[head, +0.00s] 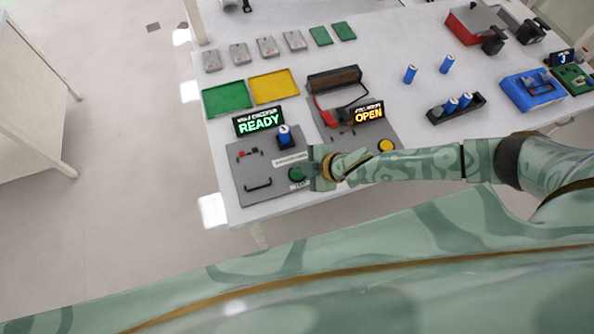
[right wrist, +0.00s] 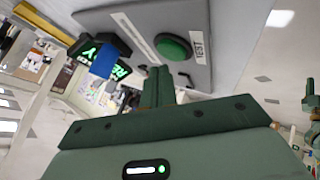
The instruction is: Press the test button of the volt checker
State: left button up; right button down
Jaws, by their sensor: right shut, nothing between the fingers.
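The volt checker (head: 252,181) is a grey panel near the table's front left corner. Its display (head: 258,121) reads READY in green. A blue cell (head: 285,137) stands on it. The round green test button (head: 297,174) is at the panel's front right; the right wrist view also shows the button (right wrist: 173,46) beside a TEST label (right wrist: 199,45). My right gripper (head: 312,172) is shut and empty, just to the right of the button. In the right wrist view its fingertips (right wrist: 158,72) are close to the button's edge; contact cannot be told. My left gripper is not in view.
A second grey panel (head: 388,128) with an OPEN display (head: 369,114) and yellow button (head: 386,146) adjoins on the right. Green (head: 226,98) and yellow (head: 273,87) trays lie behind. Several blue cells and a black holder (head: 456,108) are further right.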

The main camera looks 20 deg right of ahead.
aim_at(301, 175)
jog(key=shift+f, duration=0.1)
dwell(0.7)
jog(key=shift+f, duration=0.3)
jog(key=shift+f+b, duration=0.3)
jog(key=shift+f, duration=0.1)
dwell(0.7)
jog(key=shift+r, duration=0.1)
jog(key=shift+r+p, duration=0.75)
jog(key=shift+p, duration=0.25)
notch_tip(301, 175, up, 5)
jog(key=p, duration=0.5)
jog(key=shift+p, duration=0.3)
